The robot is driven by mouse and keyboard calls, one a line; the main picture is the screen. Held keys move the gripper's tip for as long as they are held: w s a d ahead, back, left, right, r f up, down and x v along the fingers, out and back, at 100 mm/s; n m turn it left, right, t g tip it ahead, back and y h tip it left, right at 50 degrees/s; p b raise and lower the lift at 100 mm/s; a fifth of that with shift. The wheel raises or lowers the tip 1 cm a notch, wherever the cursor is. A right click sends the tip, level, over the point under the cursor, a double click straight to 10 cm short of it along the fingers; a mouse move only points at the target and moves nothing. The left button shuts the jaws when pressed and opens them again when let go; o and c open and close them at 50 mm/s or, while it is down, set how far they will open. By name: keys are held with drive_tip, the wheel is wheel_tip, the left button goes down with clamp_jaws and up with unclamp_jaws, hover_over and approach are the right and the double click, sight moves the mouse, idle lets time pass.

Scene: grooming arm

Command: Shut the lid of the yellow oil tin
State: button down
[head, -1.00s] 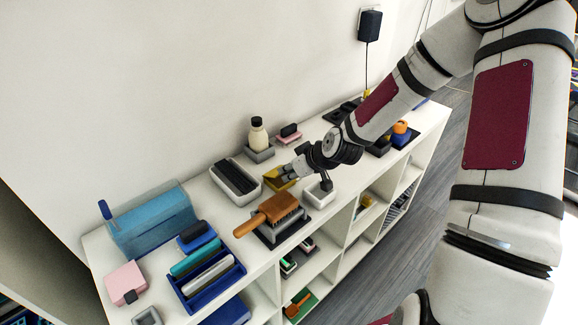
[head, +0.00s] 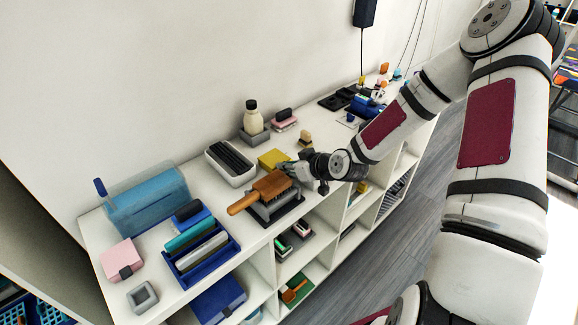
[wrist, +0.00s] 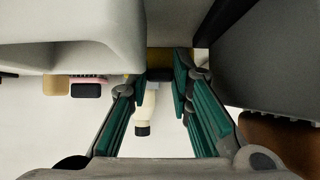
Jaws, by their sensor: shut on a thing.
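The yellow oil tin (head: 272,158) stands on the shelf top behind the wooden brush, and its yellow upper face shows in the head view. In the wrist view a small yellow part of it (wrist: 159,60) shows at the tips of my teal fingers. My gripper (head: 287,167) is low at the tin's right front side. The fingers (wrist: 160,78) are closed in with a gap between them and appear shut on the tin. My gripper hides the tin's right part, and I cannot tell how far its lid is open.
The wooden brush (head: 262,190) on its dark stand is close in front of my gripper. A grey-white tray (head: 230,163) is left of the tin. A cream bottle (head: 252,119), a pink-based brush (head: 284,121) and a tan block (head: 305,138) stand behind.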

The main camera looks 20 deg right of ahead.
drive_tip(key=shift+s+f, duration=0.2)
drive_tip(key=shift+f, duration=0.1)
drive_tip(key=c, duration=1.6)
unclamp_jaws()
drive_tip(key=shift+r, duration=0.1)
drive_tip(key=shift+w+r, duration=0.1)
drive_tip(key=shift+w, duration=0.05)
drive_tip(key=shift+r, duration=0.1)
